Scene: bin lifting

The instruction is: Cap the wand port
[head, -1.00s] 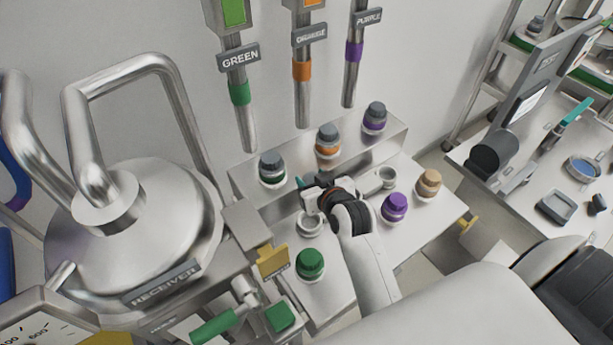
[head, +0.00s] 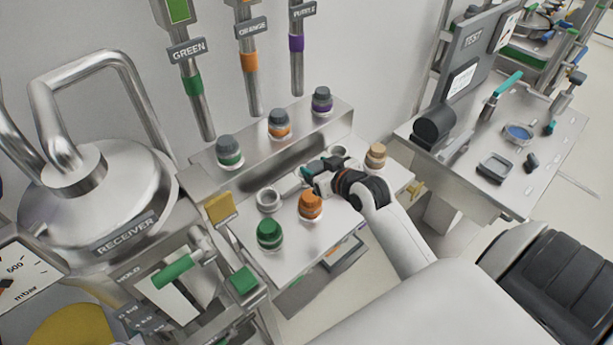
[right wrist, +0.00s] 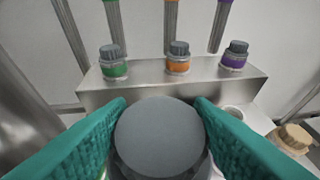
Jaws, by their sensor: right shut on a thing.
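My right gripper (head: 308,172) is over the middle of the steel bench, right of an empty round port ring (head: 268,199) and left of another ring (head: 339,151). In the right wrist view its teal fingers (right wrist: 160,135) are shut on a grey round-topped cap (right wrist: 159,137). Its underside is hidden, so I cannot tell whether it touches anything below. Grey-capped bottles with green (head: 230,151), orange (head: 279,124) and purple (head: 321,101) bands stand on the raised back ledge. I cannot tell which opening is the wand port. My left gripper is not in view.
Green (head: 269,235), orange (head: 311,205) and tan (head: 376,156) caps stand along the bench front. Green, orange and purple wands hang above the ledge. A steel receiver (head: 100,200) is at left; a test table (head: 510,180) is at right.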

